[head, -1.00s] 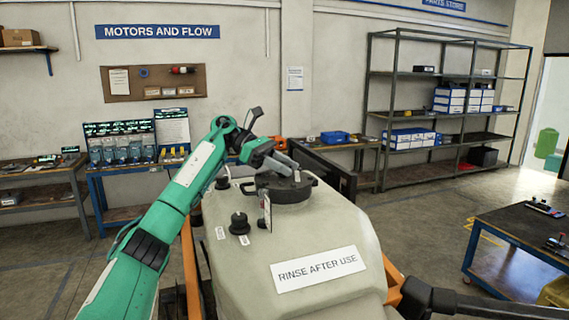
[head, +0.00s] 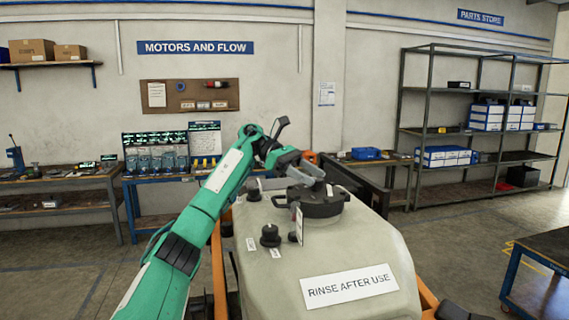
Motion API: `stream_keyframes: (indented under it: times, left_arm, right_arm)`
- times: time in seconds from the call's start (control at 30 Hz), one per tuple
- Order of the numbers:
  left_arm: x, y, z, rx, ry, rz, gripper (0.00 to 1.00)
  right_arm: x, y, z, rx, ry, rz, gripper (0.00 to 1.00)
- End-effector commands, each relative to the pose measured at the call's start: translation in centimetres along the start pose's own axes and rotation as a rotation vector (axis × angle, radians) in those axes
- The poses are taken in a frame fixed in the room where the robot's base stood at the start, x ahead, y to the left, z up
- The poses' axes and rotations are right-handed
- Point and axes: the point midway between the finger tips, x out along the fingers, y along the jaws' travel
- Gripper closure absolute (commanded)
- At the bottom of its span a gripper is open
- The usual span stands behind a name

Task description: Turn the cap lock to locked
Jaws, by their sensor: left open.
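The cream tank has a round black cap (head: 322,203) on its top, with side lugs and a raised part across it. I cannot tell the lock's position from here. My left gripper (head: 318,178) is open, reaching in from the left just above the back of the cap. Its grey fingers overlap the cap's far edge in the head view, and I cannot tell whether they touch it. A small tag (head: 299,224) hangs at the cap's front left. My right gripper is not in view.
The tank (head: 375,240) carries a black knob (head: 270,236) left of the cap, and a "RINSE AFTER USE" label (head: 348,286). Workbenches (head: 60,190) stand behind to the left, a metal shelf (head: 480,130) to the back right. A dark table (head: 545,255) is at the right edge.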

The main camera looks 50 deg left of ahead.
Motion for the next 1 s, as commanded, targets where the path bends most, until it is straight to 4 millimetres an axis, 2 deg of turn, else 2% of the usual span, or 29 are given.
stream_keyframes:
  times: [0.1, 0.37, 0.57, 0.6, 0.8, 1.0]
  left_arm:
    - [-2.0, 0.0, -0.1, 0.002, -0.003, 0.003, 0.43]
    - [-6.0, 0.0, -0.1, 0.001, -0.004, 0.002, 0.43]
    - [-8.7, 0.0, 0.0, 0.001, -0.003, 0.001, 0.43]
    - [-9.2, 0.0, 0.2, -0.002, 0.0, 0.0, 0.43]
    - [-10.7, 0.0, 0.1, -0.001, 0.002, 0.0, 0.43]
    - [-11.2, 0.0, 0.0, -0.001, 0.001, 0.0, 0.43]
  right_arm:
    - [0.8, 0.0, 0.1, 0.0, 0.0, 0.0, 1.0]
    - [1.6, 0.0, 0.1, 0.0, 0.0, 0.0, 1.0]
    - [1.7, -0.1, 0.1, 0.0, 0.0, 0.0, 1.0]
    - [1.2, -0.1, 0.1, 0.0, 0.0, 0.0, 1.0]
    - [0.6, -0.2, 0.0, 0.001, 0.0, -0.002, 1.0]
    - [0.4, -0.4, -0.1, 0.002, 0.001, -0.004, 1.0]
